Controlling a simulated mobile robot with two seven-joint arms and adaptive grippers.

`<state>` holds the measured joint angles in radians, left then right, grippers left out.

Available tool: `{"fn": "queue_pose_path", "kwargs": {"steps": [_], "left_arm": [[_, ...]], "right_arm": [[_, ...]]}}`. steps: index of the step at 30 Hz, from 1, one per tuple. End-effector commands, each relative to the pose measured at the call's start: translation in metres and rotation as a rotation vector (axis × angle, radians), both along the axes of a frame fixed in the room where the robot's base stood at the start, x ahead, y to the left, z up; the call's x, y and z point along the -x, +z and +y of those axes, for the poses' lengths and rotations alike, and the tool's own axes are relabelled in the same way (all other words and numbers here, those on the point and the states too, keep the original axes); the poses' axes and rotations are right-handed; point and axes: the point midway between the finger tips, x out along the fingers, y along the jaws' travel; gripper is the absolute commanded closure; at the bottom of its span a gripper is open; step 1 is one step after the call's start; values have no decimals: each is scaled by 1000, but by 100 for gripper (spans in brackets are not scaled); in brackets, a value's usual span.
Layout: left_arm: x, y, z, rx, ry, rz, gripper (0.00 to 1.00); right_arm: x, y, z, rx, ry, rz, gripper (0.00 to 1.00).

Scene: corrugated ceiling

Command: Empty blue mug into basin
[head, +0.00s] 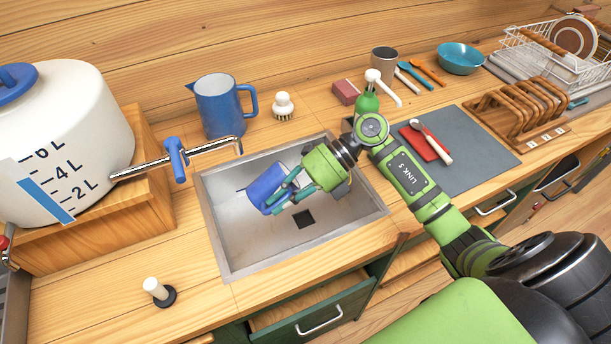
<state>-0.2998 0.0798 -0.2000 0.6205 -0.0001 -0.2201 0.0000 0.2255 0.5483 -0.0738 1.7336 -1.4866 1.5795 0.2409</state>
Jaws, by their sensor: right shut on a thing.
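A blue mug (266,188) is over the steel basin (232,247), tilted well over on its side. My right gripper (281,194) is shut on the blue mug, its fingers around the mug's right side. The mug's opening and contents cannot be made out. The basin has a dark square drain (303,219), and no liquid can be made out in it. My left gripper is not in view.
A water tank (95,115) with a tap (172,160) reaches over the basin's back left corner. A blue pitcher (217,108) and a white brush (283,105) stand behind the basin. A grey mat (470,150) and wooden rack (515,115) lie right. An open drawer (310,310) is below.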

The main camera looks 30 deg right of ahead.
Motion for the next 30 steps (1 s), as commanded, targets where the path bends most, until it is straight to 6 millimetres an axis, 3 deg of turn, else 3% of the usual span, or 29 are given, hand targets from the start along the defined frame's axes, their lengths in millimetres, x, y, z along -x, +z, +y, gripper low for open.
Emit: {"fn": "queue_pose_path", "kwargs": {"steps": [3, 15, 30], "left_arm": [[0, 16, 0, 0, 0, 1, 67], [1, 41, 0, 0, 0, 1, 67], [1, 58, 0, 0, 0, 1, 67]], "right_arm": [[0, 0, 6, 96, 2, -3, 100], [-1, -27, 22, 435, 7, -3, 100], [-2, -61, 65, 815, 10, 1, 100]]}}
